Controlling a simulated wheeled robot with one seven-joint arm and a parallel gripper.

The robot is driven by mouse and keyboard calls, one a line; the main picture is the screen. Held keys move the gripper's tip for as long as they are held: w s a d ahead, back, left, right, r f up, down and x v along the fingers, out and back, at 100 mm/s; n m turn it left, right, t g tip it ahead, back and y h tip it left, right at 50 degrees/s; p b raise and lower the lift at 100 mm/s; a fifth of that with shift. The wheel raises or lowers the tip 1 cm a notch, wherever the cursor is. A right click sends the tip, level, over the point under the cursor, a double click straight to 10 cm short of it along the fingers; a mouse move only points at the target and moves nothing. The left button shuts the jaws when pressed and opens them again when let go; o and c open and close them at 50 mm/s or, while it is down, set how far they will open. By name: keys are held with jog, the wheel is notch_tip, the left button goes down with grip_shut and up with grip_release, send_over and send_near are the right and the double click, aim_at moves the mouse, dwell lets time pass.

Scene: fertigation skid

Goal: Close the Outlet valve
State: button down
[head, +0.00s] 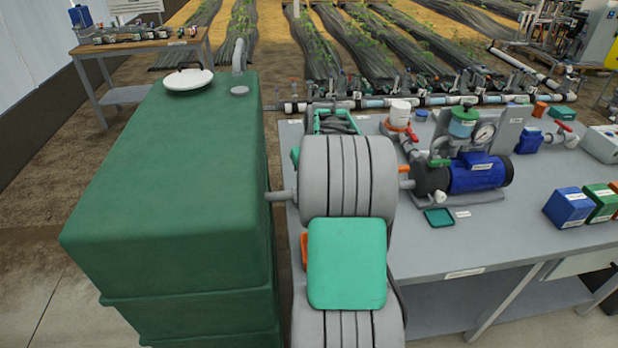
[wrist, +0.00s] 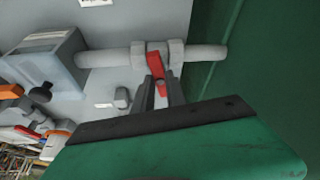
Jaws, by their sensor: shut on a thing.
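In the wrist view, a valve (wrist: 172,52) with a red lever handle (wrist: 156,66) sits on a light grey pipe (wrist: 206,53) that meets the green tank wall (wrist: 250,40). The lever points across the pipe in this picture, toward my gripper. No valve name is legible. My gripper (wrist: 162,92) has its two dark fingers shut on the end of the red lever. In the head view, a pipe stub (head: 280,195) leaves the green tank (head: 180,190) and passes behind my arm, which hides the valve and the gripper's fingers there.
The grey bench (head: 540,235) right of my arm carries a blue pump (head: 480,174), a pressure gauge (head: 485,134) and another red-handled valve (head: 563,127). Blue and green boxes (head: 568,207) stand at the bench's right. The tank stands close along my arm's left side.

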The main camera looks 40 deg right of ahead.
jog(key=shift+a+m+g+h, duration=0.1)
jog(key=shift+m+g+h, duration=0.25)
jog(key=shift+m, duration=0.85)
jog(key=shift+b, duration=0.3)
jog(key=c, duration=1.4)
grip_release()
jog(key=shift+o, duration=0.2)
jog(key=shift+r, duration=0.1)
jog(key=v, duration=0.7)
jog(key=shift+r, duration=0.25)
jog(key=shift+s+a, duration=0.1)
